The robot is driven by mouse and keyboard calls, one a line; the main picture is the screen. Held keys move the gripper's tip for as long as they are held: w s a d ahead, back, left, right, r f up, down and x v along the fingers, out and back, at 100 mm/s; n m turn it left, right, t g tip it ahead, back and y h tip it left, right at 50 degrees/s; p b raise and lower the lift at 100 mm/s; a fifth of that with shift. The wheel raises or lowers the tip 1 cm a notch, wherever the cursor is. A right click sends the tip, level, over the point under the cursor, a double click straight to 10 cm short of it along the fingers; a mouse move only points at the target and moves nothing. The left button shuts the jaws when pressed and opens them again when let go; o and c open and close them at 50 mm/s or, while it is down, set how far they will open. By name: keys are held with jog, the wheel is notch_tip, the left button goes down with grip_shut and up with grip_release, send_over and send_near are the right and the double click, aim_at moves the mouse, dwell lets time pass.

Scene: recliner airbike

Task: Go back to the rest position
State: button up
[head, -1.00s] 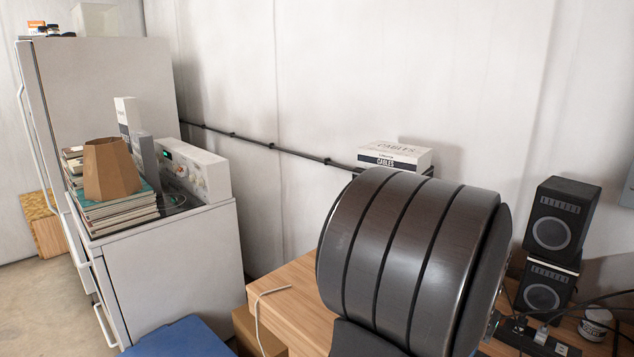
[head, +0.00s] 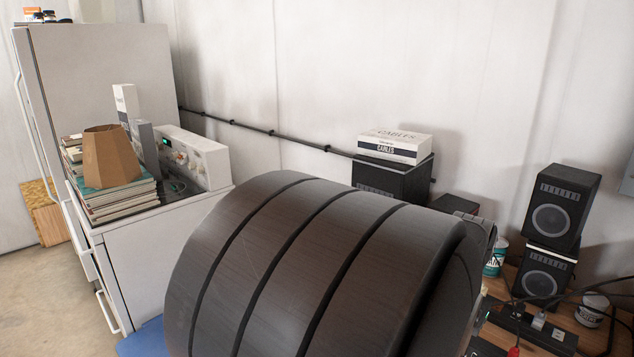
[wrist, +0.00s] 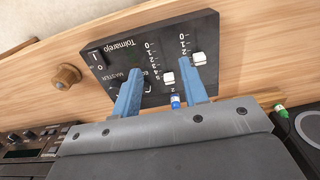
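My gripper (wrist: 165,90) shows in the wrist view with two blue fingers spread apart. It is open, with nothing between the fingertips. The fingers are over a black mixer panel (wrist: 122,48) with white slider knobs, on a wooden surface. I cannot tell if the fingers touch the panel. In the head view my dark, banded arm link fills the lower middle, and the gripper is not visible there.
Two stacked black speakers (head: 551,220) stand at the right with a power strip (head: 530,327) and cables. A cables box (head: 395,146) sits on another speaker at the wall. A white cabinet (head: 150,270) at the left carries books (head: 118,200) and a brown lampshade-like object (head: 110,158).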

notch_tip(320, 180, up, 12)
jog(key=n, duration=0.6)
jog(key=shift+n, duration=0.3)
jog(key=shift+d+r, duration=0.1)
jog(key=shift+r, duration=0.05)
jog(key=shift+o, duration=0.4)
